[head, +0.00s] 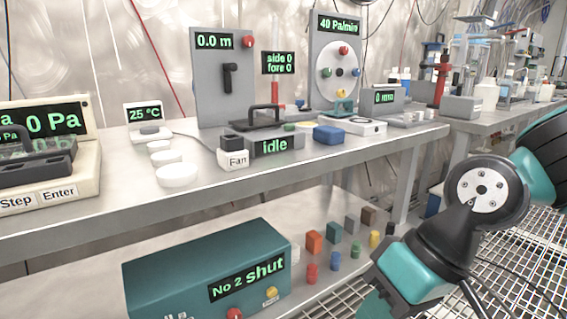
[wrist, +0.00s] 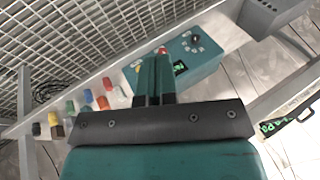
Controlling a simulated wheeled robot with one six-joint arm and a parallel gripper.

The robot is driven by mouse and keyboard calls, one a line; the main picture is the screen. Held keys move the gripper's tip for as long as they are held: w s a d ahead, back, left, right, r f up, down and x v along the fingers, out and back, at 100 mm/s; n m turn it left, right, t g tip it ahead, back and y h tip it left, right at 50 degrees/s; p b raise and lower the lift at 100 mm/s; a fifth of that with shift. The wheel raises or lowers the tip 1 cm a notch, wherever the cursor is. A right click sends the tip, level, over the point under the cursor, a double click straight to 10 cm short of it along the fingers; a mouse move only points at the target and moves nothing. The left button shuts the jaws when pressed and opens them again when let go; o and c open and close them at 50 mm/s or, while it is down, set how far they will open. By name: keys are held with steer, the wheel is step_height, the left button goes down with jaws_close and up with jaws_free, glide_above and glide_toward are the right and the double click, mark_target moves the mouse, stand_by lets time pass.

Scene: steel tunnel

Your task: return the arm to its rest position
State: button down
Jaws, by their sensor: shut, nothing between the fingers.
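My arm (head: 470,215), teal and black, reaches in from the right edge of the head view and bends down in front of the bench. Its lower end runs out of the bottom of the picture, so my gripper's fingers do not show there. In the wrist view my gripper (wrist: 154,65) has its two teal fingers together with nothing between them. The fingers point toward the teal box (wrist: 190,62) on the lower shelf, overlapping it in the picture; I cannot tell the gap.
The teal box (head: 205,270) reads "No 2 shut". Several coloured blocks (head: 314,242) stand beside it on the lower shelf. The steel bench (head: 330,160) above carries instruments, white dishes (head: 177,176) and a blue block (head: 328,134). Grating floor (head: 510,260) lies at the right.

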steer(key=s+d+r+n+h, duration=0.1)
steer(key=s+d+r+h, duration=0.15)
steer(key=s+d, duration=0.2)
step_height(320, 180, up, 38)
steer(key=p, duration=3.8)
steer(key=shift+a+y, duration=0.2)
steer(key=shift+y, duration=0.15)
steer(key=shift+s, duration=0.1)
